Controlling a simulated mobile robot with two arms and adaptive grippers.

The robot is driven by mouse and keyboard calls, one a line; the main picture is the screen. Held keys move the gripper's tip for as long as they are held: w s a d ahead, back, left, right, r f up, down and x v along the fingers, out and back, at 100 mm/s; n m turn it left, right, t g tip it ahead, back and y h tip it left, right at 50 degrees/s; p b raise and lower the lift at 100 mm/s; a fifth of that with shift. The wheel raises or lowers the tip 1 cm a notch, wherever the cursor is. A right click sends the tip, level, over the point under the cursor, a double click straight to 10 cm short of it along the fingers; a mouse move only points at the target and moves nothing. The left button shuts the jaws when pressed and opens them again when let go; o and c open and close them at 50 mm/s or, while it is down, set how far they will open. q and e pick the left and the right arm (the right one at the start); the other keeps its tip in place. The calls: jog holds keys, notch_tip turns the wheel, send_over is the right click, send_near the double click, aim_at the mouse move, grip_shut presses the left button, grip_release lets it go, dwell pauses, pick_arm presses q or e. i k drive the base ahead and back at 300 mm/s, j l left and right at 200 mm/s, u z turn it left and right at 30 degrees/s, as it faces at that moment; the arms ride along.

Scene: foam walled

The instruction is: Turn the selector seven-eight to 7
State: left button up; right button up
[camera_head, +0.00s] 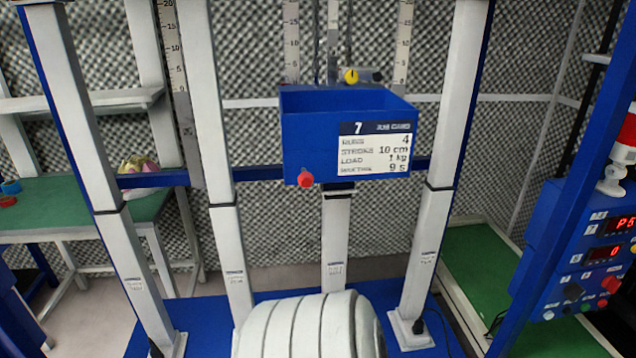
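A blue control panel (571,240) stands at the right edge, seen at an angle. It carries red-digit displays, the upper one (625,224) reading what looks like P6 and the lower one (601,252) reading 0. Neither of my grippers is in view.
A blue box (297,132) with a job card (375,149) and red knob (306,180) hangs between white posts (441,180). A green-topped bench (50,217) stands left. A low green surface (484,265) lies between the frame and panel. A red-topped lamp (626,150) sits above the panel.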

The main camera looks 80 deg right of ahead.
aim_at(574, 292)
jog(key=z, duration=4.3)
jog(key=l, duration=0.15)
jog(key=k+z, duration=0.05)
